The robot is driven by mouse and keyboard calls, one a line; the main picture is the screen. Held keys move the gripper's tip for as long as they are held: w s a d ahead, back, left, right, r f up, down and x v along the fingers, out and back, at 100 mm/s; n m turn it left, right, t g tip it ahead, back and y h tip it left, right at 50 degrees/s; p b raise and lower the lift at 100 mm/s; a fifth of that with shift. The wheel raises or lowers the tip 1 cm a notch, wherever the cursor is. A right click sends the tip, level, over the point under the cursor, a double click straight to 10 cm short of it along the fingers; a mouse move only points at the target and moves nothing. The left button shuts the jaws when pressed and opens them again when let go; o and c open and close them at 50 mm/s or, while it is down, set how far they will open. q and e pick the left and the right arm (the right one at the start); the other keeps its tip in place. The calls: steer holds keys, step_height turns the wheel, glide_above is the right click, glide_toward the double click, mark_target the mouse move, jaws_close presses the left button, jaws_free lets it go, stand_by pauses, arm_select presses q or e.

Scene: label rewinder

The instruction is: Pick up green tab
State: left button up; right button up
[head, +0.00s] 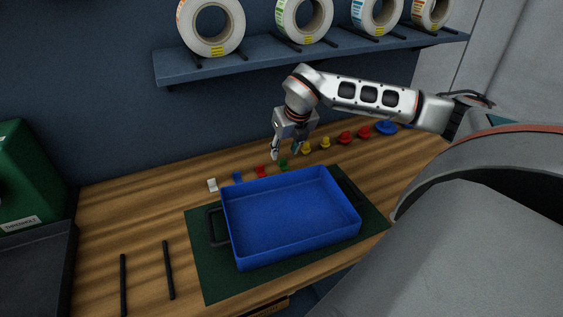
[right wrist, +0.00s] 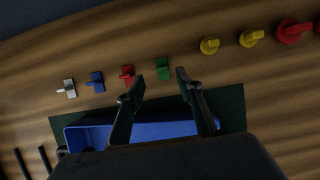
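The green tab (head: 283,164) stands on the wooden table just behind the blue tray, in the row of small coloured parts. It also shows in the right wrist view (right wrist: 162,68), just beyond the gap between the fingertips and clear of them. My right gripper (head: 286,153) is open and empty, above the table close to the green tab. Its two spread fingers show in the right wrist view (right wrist: 158,82). My left gripper is not in view.
A red tab (head: 262,171), a blue tab (head: 237,177) and a white tab (head: 212,185) stand left of the green one. Yellow knobs (head: 306,149) and red knobs (head: 345,138) stand to its right. The blue tray (head: 228,236) sits in front on a green mat (head: 205,270). A shelf (head: 270,60) with rolls hangs behind.

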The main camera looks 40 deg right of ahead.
mark_target(283, 159)
steer(key=shift+x, duration=2.75)
steer(key=shift+s+d, duration=0.15)
steer(key=shift+d, duration=0.05)
steer(key=c, duration=0.8)
